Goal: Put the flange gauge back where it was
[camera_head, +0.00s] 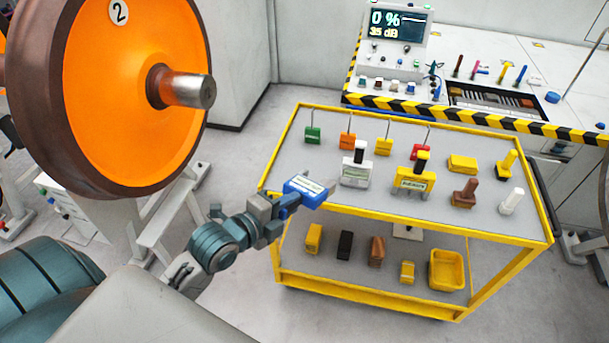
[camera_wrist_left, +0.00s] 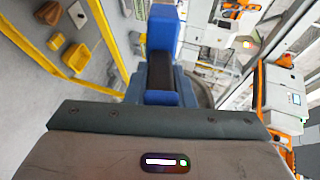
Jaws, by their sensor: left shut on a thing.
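The flange gauge (camera_head: 300,198) is a blue block with a pale label on top and a grey pointed end. My left gripper (camera_head: 282,206) is shut on it and holds it at the left side of the yellow trolley (camera_head: 405,225), near the top shelf's left front edge. I cannot tell how high it is above the shelf. In the left wrist view blue parts with a dark middle (camera_wrist_left: 160,72) show ahead of the gripper. My right gripper is not in view.
A white device (camera_head: 356,172) and a yellow device (camera_head: 414,181) stand near the gauge, with hooked blocks behind. The lower shelf holds several blocks and a yellow bin (camera_head: 447,270). A large orange wheel (camera_head: 130,100) is at left. The shelf's left part has bare room.

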